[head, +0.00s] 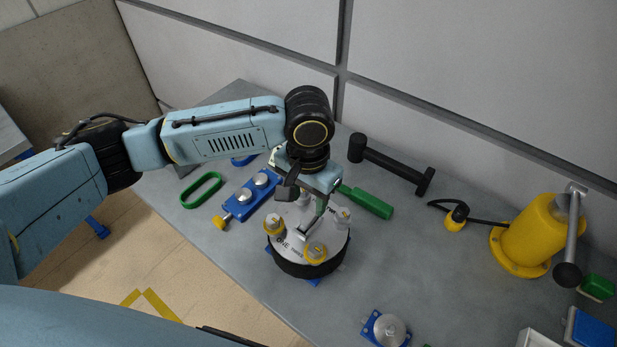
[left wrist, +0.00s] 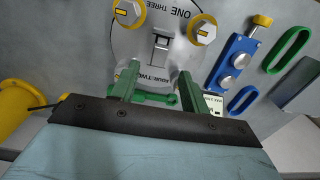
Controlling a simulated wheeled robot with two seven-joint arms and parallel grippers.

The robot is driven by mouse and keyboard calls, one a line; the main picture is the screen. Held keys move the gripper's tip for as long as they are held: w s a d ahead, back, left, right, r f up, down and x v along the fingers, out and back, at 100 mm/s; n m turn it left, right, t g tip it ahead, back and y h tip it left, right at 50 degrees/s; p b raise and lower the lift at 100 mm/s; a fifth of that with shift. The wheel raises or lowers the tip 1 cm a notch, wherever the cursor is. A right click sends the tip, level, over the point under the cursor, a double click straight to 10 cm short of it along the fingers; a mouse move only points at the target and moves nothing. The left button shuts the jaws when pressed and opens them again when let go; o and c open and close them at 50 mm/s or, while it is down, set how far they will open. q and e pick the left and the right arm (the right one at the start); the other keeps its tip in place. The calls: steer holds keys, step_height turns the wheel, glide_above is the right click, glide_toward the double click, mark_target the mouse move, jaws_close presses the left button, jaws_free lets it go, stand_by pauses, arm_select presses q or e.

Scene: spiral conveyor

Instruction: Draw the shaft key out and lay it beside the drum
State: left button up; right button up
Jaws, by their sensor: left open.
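The drum (head: 312,268) stands on the table, with a grey lettered top, a black side and yellow-rimmed bolts. In the left wrist view, its top (left wrist: 135,40) fills the upper middle. A small grey upright piece at its centre, which looks like the shaft key (left wrist: 161,43), still stands in the drum top. My left gripper (left wrist: 158,84) is open, its two green fingers apart with no object held between them. In the head view, my left gripper (head: 319,205) is over the back part of the drum and partly hides the centre. My right gripper is not in view.
A green-handled tool (head: 367,202) lies behind the drum. A blue block with metal knobs (head: 248,197) and a green ring (head: 201,190) lie left. A black mallet (head: 392,164) lies near the wall. A yellow crank unit (head: 528,238) stands right. Table between it and the drum is mostly clear.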

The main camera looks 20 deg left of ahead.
mark_target(308, 217)
arm_select(q)
step_height(308, 217, down, 6)
steer(key=shift+f, duration=0.2)
steer(key=shift+r, duration=0.1)
jaws_close()
stand_by(0.5)
